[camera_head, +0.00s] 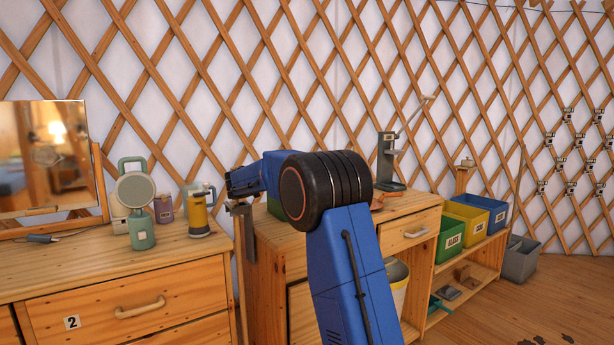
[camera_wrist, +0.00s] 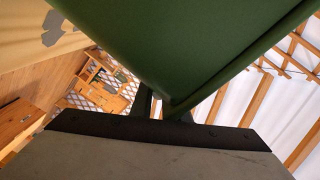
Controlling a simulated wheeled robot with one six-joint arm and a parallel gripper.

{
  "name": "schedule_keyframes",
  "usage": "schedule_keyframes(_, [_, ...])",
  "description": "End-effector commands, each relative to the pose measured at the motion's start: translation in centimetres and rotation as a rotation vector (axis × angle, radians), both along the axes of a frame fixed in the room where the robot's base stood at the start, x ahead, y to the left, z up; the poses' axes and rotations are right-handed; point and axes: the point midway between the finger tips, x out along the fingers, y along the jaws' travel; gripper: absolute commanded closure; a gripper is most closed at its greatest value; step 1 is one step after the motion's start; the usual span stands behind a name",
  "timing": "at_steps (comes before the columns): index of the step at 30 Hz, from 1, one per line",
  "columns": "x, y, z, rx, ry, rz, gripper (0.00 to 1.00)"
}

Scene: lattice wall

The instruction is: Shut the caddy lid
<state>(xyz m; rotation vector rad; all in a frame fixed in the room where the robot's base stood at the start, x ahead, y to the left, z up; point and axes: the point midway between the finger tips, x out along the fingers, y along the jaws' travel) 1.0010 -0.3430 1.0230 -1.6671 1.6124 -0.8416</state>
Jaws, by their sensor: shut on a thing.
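A dark green panel, which looks like the caddy lid (camera_wrist: 185,45), fills the upper middle of the wrist view, tilted and very close. A narrow green bar runs from its lower edge to my gripper (camera_wrist: 165,114), whose broad grey and black end fills the bottom. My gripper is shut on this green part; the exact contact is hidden. In the head view a small patch of green, perhaps the caddy (camera_head: 276,208), shows behind my blue arm on the wooden cabinet. My arm hides most of it, and I cannot tell the lid's angle there.
A dark grey stand (camera_head: 388,160) is on the cabinet. Green, yellow and blue bins (camera_head: 497,212) sit right. Floor at far right is mostly open.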

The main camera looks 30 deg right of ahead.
Motion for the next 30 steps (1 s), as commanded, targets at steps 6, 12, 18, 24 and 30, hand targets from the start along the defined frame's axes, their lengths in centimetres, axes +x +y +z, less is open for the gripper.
schedule_keyframes(6, [0.2,0.0,-0.7,0.005,0.010,0.001,0.69])
schedule_keyframes(12, [0.1,0.0,-0.5,0.004,0.007,0.001,0.69])
schedule_keyframes(18, [0.1,0.0,-0.4,0.003,0.006,0.000,0.69])
schedule_keyframes(24, [0.0,0.0,0.0,0.003,0.004,0.000,0.69])
schedule_keyframes(30, [0.0,0.0,2.4,0.003,0.001,0.000,0.69])
